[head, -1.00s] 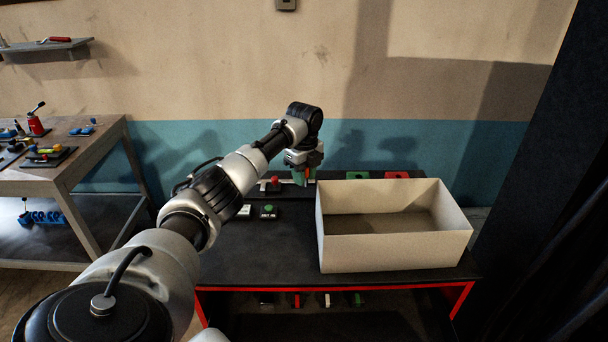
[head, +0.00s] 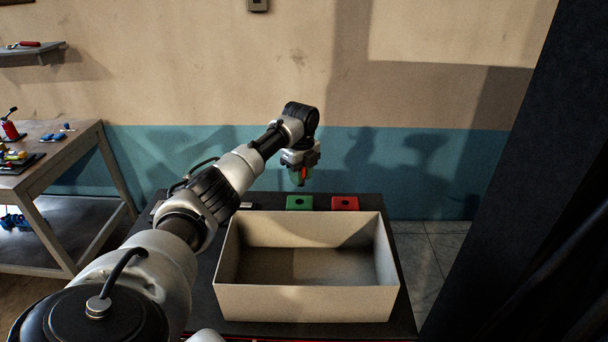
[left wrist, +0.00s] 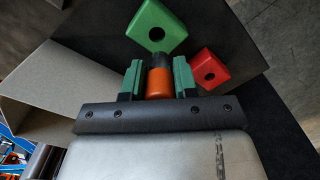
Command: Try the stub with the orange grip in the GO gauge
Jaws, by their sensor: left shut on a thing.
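My left gripper (head: 300,178) has green fingers shut on the orange grip of a stub (left wrist: 158,84). The stub's dark end (left wrist: 157,60) points away from the palm, towards the green block in the left wrist view. The green block (head: 299,202), with a round hole in its top, stands behind the box. It also shows in the left wrist view (left wrist: 150,20). The gripper appears above it, with the stub clear of the hole. A red block with a hole (head: 345,203) stands to its right. I cannot read any GO marking. My right gripper is not in view.
A large open pale box (head: 306,304) fills much of the dark table, in front of the blocks. A wooden workbench (head: 60,165) with tools stands at the left. A dark pillar (head: 520,170) rises at the right.

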